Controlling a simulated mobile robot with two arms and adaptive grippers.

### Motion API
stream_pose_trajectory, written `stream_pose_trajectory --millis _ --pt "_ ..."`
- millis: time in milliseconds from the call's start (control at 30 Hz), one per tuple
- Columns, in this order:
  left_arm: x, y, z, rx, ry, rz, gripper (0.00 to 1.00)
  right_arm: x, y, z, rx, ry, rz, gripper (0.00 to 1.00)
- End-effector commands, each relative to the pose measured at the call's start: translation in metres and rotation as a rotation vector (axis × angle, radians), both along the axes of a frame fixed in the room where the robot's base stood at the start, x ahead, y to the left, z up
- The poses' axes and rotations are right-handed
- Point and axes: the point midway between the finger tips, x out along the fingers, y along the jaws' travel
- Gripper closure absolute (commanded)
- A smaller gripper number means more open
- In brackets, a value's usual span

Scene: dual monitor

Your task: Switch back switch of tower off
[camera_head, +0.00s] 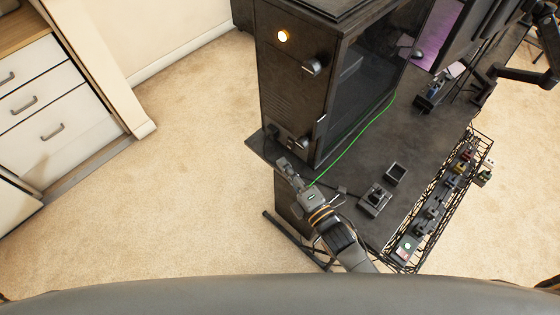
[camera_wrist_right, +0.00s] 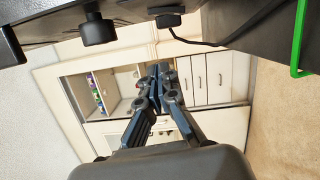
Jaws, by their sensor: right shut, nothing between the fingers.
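The dark tower (camera_head: 292,80) stands upright on the dark desk, its near side carrying a lit round lamp (camera_head: 282,36) and a knob (camera_head: 312,66). Small dark and metallic fittings (camera_head: 272,133) sit low on that side; I cannot tell which is the back switch. My right gripper (camera_head: 283,163) is shut and empty, close to the tower's lower edge. In the right wrist view the closed fingertips (camera_wrist_right: 160,74) point toward the room, below a black knob (camera_wrist_right: 97,30) and a dark plug with a cable (camera_wrist_right: 170,18). They appear apart from both. My left gripper is not in view.
A green cable (camera_head: 352,143) runs along the desk (camera_head: 345,180) beside the tower. Small boxes (camera_head: 375,198) and a wire rack (camera_head: 432,215) lie to the right. White drawers (camera_head: 50,110) stand far left. Carpet (camera_head: 195,150) left of the desk is clear.

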Motion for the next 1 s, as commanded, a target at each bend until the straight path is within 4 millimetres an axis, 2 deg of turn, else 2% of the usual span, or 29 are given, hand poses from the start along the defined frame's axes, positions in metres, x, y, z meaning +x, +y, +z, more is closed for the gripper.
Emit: stream_pose_trajectory --millis 133,300,433,600,1000 --pt "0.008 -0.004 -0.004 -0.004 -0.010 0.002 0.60 -0.021 -0.013 -0.001 -0.003 0.002 0.000 1.00" --pt "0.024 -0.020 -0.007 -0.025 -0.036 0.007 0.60 -0.045 -0.026 0.000 -0.001 0.002 0.001 1.00" --pt "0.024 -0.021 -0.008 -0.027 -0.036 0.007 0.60 -0.058 -0.035 0.001 -0.002 0.000 0.001 1.00" --pt "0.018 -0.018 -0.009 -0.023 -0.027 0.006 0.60 -0.063 -0.038 0.002 -0.001 0.000 0.001 1.00" --pt "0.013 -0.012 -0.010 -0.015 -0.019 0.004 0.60 -0.063 -0.038 0.002 -0.001 -0.001 0.000 1.00"
